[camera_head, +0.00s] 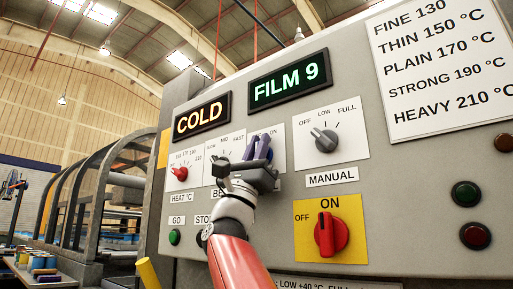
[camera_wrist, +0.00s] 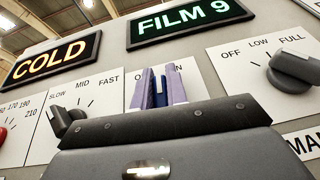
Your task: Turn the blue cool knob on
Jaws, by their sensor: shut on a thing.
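The blue cool knob (camera_wrist: 161,91) sits on a white plate on the grey control panel, mostly hidden between the fingers. My gripper (camera_wrist: 160,86) is shut on it, with a lavender finger on each side. The head view also shows my gripper (camera_head: 258,148) at this plate, reaching up from below. The plate's "ON" label shows just right of the fingers in the head view; its other label is mostly covered. I cannot tell which way the knob points.
A grey speed knob (camera_wrist: 67,121) is close on the left, and a grey manual knob (camera_head: 325,140) is on the right. A red heat knob (camera_head: 180,173) and a red main switch (camera_head: 328,234) are also near. Lit signs read COLD (camera_head: 201,118) and FILM 9 (camera_head: 290,80).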

